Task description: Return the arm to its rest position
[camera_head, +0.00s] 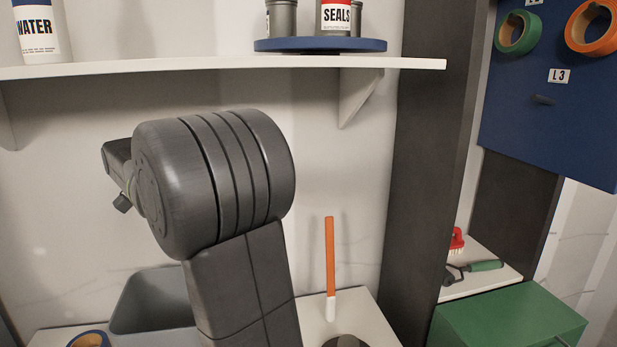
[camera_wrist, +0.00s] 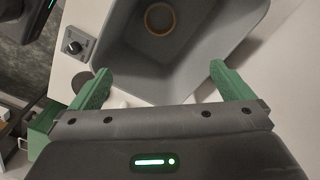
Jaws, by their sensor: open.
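My gripper (camera_wrist: 158,82) shows in the wrist view with its two green fingers spread wide apart and nothing between them. It is above the near side of a grey bin (camera_wrist: 190,75), which stands open on the bench. A tan ring (camera_wrist: 160,18) lies inside the bin. In the head view my arm rises in the middle and hides part of the bench; the gripper itself is not clearly seen there. The grey bin (camera_head: 150,300) shows to the left of the arm.
A shelf (camera_head: 200,66) with a WATER container (camera_head: 40,35), a blue turntable (camera_head: 320,45) and a SEALS can (camera_head: 336,16) spans above. An orange stick (camera_head: 330,255) stands upright right of my arm. A dark post (camera_head: 430,170), green box (camera_head: 505,320) and blue board (camera_head: 555,110) are further right.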

